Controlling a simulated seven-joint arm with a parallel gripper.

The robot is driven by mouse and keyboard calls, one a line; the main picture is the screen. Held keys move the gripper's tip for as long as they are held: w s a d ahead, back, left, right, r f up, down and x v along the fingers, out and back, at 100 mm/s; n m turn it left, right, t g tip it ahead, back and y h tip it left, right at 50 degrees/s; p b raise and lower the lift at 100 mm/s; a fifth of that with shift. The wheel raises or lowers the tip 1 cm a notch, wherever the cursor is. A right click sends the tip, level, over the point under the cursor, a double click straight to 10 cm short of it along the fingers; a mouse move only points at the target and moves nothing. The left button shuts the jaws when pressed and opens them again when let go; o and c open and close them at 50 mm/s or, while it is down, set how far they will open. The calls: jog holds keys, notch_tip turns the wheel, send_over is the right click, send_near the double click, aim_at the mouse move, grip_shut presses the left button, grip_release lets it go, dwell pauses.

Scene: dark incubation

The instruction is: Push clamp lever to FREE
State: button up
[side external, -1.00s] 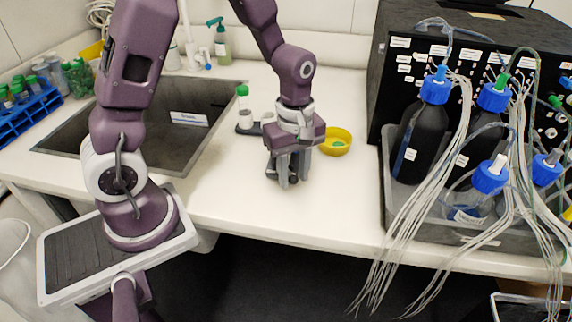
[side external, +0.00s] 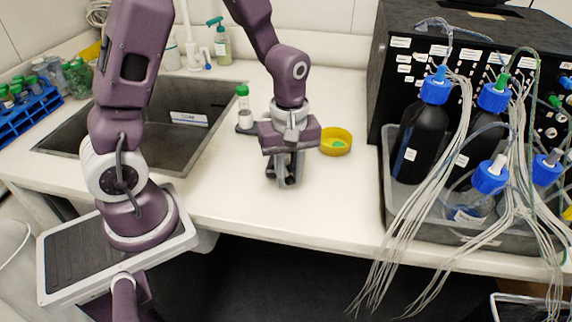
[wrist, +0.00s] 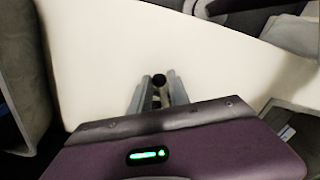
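My gripper (side external: 284,182) points down over the white bench top, left of the yellow bowl. Its two grey fingers stand apart. In the wrist view, a round black knob (wrist: 159,80), which looks like the end of the clamp lever, sits between the fingertips of my gripper (wrist: 156,84). I cannot tell whether the fingers touch it. In the side view the clamp is mostly hidden by the fingers. The FREE marking is not readable.
A green-capped tube (side external: 243,108) stands in a dark holder behind and left of my gripper. The yellow bowl (side external: 336,143) with something green sits to the right. The sink (side external: 150,125) is left; a grey tray (side external: 395,205) of bottles with loose tubing is right.

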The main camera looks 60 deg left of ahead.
jog(key=shift+s+m, duration=0.15)
jog(key=shift+m, duration=0.15)
jog(key=shift+s+a+m, duration=0.35)
jog(key=shift+s+m, duration=0.25)
jog(key=shift+m, duration=0.6)
jog(key=shift+s+a+m, duration=0.4)
jog(key=shift+s+m, duration=0.15)
jog(key=shift+m, duration=0.65)
jog(key=shift+s+a+m, duration=0.35)
jog(key=shift+a+m, duration=0.05)
jog(key=shift+m, duration=0.5)
jog(key=shift+a+m, duration=0.15)
jog(key=shift+m, duration=0.15)
